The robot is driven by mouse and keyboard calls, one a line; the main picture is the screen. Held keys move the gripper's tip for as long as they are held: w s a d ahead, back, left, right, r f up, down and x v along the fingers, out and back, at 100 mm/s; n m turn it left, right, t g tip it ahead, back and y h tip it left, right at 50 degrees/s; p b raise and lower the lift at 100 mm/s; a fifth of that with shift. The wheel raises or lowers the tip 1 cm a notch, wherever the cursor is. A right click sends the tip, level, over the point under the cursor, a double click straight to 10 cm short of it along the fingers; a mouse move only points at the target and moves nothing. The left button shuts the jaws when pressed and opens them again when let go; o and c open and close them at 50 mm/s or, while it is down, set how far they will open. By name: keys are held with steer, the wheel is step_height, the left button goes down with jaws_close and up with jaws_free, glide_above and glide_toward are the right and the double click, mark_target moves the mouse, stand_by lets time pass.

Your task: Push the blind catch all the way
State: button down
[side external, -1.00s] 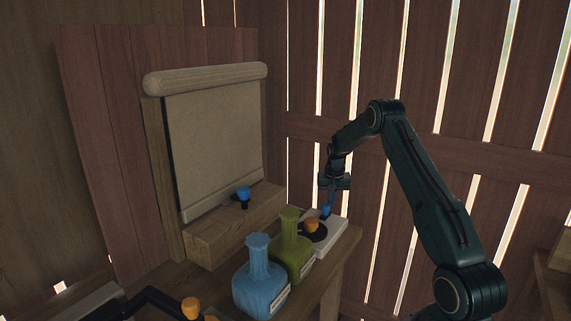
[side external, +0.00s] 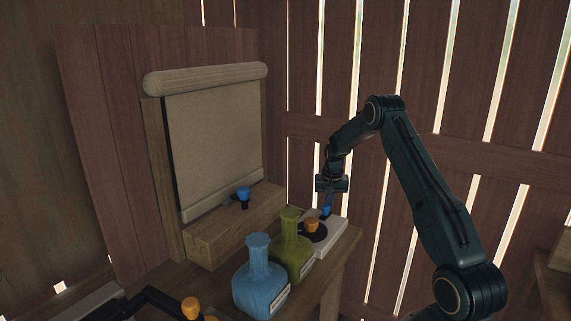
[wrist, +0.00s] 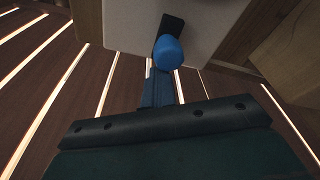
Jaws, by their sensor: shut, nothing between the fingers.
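The roller blind (side external: 215,145) hangs drawn down over a wooden ledge. One blue knob (side external: 243,193) on a dark stem stands on that ledge. A second blue knob (side external: 326,211) sits on a white box and also shows in the wrist view (wrist: 167,53), at a dark slot in the white surface. I cannot tell for certain which knob is the blind catch. My gripper (side external: 328,202) is shut and empty, just above and beside the white box's knob. In the wrist view its fingers (wrist: 158,90) reach up close to this knob; whether they touch is unclear.
An orange knob (side external: 312,225) on a dark disc sits on the white box (side external: 331,235). A green flask (side external: 291,250) and a blue flask (side external: 260,280) stand left of it. Another orange knob (side external: 190,307) is at lower left.

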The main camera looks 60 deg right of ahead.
steer(key=shift+a, duration=1.05)
steer(key=shift+d, duration=0.8)
steer(key=shift+r, duration=0.15)
steer(key=d+v, duration=0.1)
steer(key=v, duration=0.5)
steer(key=shift+w+r, duration=0.35)
steer(key=shift+r, duration=0.05)
stand_by(0.4)
steer(key=shift+r, duration=0.1)
